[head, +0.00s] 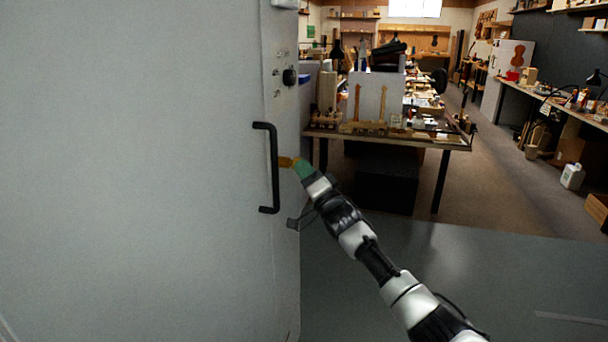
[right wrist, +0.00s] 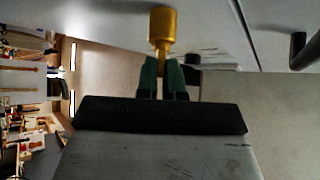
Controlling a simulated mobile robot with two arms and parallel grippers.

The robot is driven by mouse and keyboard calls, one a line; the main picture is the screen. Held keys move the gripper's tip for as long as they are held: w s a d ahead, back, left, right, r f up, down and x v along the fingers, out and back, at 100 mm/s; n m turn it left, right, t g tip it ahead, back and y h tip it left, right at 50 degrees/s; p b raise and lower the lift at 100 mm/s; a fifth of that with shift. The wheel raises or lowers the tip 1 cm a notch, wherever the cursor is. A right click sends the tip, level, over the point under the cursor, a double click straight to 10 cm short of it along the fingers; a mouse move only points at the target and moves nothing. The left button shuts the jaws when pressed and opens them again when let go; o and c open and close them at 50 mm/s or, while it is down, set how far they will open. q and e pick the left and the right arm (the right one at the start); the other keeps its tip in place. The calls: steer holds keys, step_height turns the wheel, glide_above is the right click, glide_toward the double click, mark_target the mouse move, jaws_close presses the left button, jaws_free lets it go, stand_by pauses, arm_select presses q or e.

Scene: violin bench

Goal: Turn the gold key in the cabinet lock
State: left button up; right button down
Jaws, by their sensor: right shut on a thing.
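The tall pale cabinet (head: 140,170) fills the left of the head view, with a black bar handle (head: 274,168) on its door. The gold key (head: 287,162) shows just right of the handle, at the tip of my right gripper (head: 302,168). In the right wrist view the gold key (right wrist: 162,30) stands out from the pale cabinet face, and the green fingers of my right gripper (right wrist: 161,75) are shut on its near end. The lock itself is hidden behind the key. My left gripper is not in view.
A black knob (head: 290,77) sits higher on the cabinet. A workbench (head: 390,134) with tools and violin parts stands behind, to the right. The handle also shows in the right wrist view (right wrist: 299,45).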

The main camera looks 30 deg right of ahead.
steer(key=c, duration=1.2)
jaws_free()
steer(key=shift+o, duration=0.2)
